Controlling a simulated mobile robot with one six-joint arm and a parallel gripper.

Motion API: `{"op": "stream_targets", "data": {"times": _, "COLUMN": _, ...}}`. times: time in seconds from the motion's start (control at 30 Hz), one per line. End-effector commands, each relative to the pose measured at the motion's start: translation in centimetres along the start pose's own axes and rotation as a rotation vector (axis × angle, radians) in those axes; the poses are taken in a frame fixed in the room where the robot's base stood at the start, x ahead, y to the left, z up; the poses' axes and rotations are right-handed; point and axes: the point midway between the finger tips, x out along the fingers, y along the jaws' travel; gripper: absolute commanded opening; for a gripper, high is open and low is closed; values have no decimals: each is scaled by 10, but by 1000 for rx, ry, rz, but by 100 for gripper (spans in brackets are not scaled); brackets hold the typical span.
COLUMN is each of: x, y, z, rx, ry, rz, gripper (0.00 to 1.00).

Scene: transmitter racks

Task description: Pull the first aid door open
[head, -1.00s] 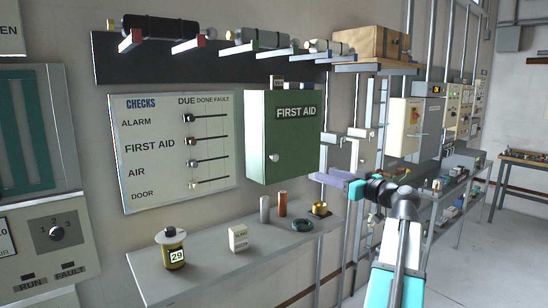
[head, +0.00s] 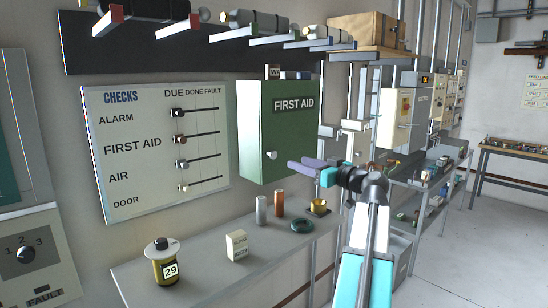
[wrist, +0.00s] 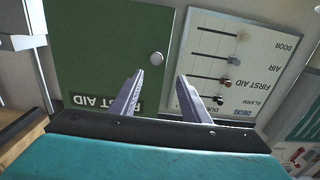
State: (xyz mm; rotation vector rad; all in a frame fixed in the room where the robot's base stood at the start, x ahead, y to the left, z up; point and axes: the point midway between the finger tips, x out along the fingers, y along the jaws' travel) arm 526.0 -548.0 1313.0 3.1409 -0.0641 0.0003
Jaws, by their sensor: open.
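The green first aid cabinet (head: 290,130) hangs on the wall with its door shut. A round white knob (head: 271,154) sits low on the left side of the door. My gripper (head: 297,163) is to the right of the knob in the head view and looks apart from it. In the wrist view the cabinet door (wrist: 95,50) appears upside down, with the knob (wrist: 156,58) beyond the fingertips. My gripper (wrist: 160,77) is open and empty there, its two fingers on either side of the knob's line. The fingers cover part of the FIRST AID label.
A checks board (head: 155,148) with sliders hangs left of the cabinet. The shelf below (head: 185,280) holds a yellow canister (head: 164,265), a white box (head: 237,245), two cylinders, a green ring (head: 302,226) and a brass piece (head: 318,207). A rack with rods is above.

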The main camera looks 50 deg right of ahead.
Motion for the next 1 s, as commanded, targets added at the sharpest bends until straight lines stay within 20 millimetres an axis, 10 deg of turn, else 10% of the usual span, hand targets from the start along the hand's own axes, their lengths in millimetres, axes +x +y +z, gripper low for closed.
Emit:
{"op": "stream_targets", "data": {"times": 0.43, "x": -2, "y": 17, "z": -1, "rx": 1, "ry": 0, "rz": 27, "gripper": 42}}
{"op": "stream_targets", "data": {"times": 1.0, "x": 73, "y": 21, "z": -3, "rx": 0, "ry": -1, "rz": 28, "gripper": 42}}
